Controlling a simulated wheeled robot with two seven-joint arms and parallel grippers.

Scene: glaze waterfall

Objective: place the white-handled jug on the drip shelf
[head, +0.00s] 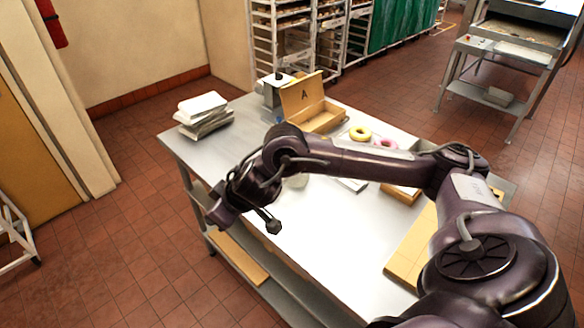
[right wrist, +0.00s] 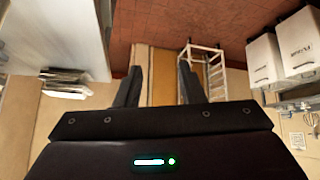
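I cannot make out a white-handled jug in either view. A pale, glassy thing (head: 297,181) stands on the steel table (head: 310,235), mostly hidden behind my right arm; I cannot tell what it is. No part is clearly recognizable as the drip shelf. My right gripper (head: 218,216) hangs at the table's left edge, with its fingers hard to make out there. In the right wrist view the right gripper (right wrist: 160,86) has its two fingers apart and nothing between them. My left gripper is not in view.
A yellow board (head: 238,258) lies on the lower shelf. Bare tabletop shows in front of my arm.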

